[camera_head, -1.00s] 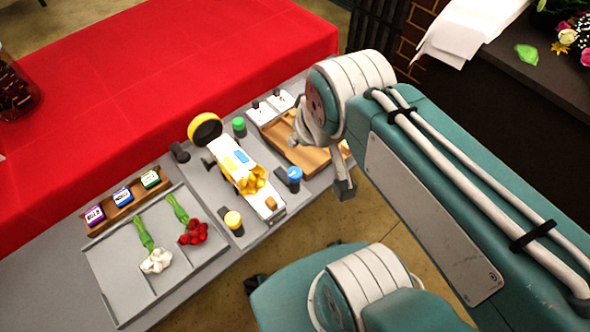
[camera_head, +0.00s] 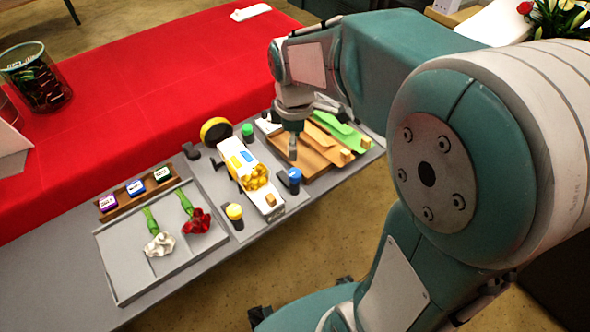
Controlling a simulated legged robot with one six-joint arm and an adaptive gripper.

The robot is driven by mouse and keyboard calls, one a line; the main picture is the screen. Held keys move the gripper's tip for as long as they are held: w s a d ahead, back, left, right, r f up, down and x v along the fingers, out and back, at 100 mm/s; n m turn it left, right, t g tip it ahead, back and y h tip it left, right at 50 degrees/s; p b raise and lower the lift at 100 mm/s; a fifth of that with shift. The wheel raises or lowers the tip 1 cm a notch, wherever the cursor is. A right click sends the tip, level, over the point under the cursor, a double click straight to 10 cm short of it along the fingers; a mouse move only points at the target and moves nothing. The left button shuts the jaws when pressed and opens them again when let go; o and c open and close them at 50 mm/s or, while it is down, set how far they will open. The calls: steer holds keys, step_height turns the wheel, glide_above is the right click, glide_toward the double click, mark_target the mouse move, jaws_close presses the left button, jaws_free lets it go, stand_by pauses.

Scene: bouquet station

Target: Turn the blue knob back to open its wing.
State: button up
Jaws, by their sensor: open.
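The blue knob (camera_head: 294,175) stands on a dark base on the grey station board, just right of the white fixture (camera_head: 240,166). The fixture carries yellow and blue marks and a yellow flower head (camera_head: 256,178). A green knob (camera_head: 247,130) is behind it and a yellow knob (camera_head: 234,212) in front. Which part is the blue knob's wing, and how it stands, I cannot tell. My gripper (camera_head: 293,148) points down above and behind the blue knob, apart from it. It is open and empty; its far side is partly hidden.
A grey tray (camera_head: 130,270) with a white and a red flower is at left. A small rack (camera_head: 110,213) holds labelled blocks. A red-covered table (camera_head: 130,110) stands behind.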

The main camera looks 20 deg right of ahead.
mark_target(294, 172)
step_height(294, 172, down, 10)
steer(key=shift+f, duration=0.1)
stand_by(0.4)
jaws_close()
